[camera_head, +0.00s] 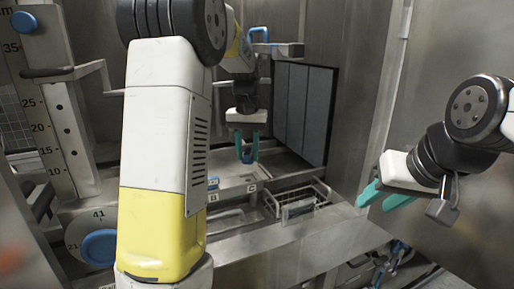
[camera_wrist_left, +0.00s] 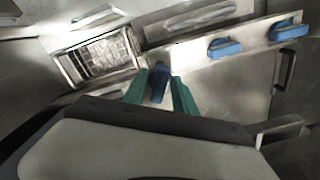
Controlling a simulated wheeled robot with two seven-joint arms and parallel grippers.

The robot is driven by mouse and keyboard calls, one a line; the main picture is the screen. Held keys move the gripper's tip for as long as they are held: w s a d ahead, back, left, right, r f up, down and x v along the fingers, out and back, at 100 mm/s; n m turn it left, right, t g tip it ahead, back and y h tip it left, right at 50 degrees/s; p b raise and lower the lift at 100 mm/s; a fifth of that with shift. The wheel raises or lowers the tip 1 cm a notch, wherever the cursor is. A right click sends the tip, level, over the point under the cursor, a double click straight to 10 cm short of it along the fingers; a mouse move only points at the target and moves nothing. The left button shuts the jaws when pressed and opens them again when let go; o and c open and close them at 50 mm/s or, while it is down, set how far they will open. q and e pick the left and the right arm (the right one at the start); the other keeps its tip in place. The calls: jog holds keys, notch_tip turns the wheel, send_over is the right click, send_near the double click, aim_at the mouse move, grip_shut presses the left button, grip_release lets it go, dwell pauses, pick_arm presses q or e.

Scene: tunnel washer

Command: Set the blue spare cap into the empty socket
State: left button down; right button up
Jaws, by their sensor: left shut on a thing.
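My left gripper (camera_head: 247,150) points down over the steel ledge in the back of the bay. It is shut on the blue spare cap (camera_head: 249,157), which shows between its teal fingertips. In the left wrist view the held cap (camera_wrist_left: 158,84) sits between the two fingers (camera_wrist_left: 160,92), in front of a steel panel edge. I cannot tell whether the cap touches the panel. The empty socket cannot be made out. My right gripper (camera_head: 374,202) is open and empty at the right, apart from the ledge.
Two blue caps (camera_wrist_left: 224,47) (camera_wrist_left: 288,30) sit on the steel panel (camera_wrist_left: 235,85) in the left wrist view. A wire basket (camera_head: 300,203) lies right of the lettered ledge (camera_head: 232,187). A ruler plate (camera_head: 55,120) and a large blue knob (camera_head: 98,247) stand at the left.

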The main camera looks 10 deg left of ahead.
pick_arm(q)
jog(key=shift+f, duration=2.4)
jog(key=shift+s, duration=0.1)
jog(key=shift+f, duration=0.1)
jog(key=shift+f, duration=0.6)
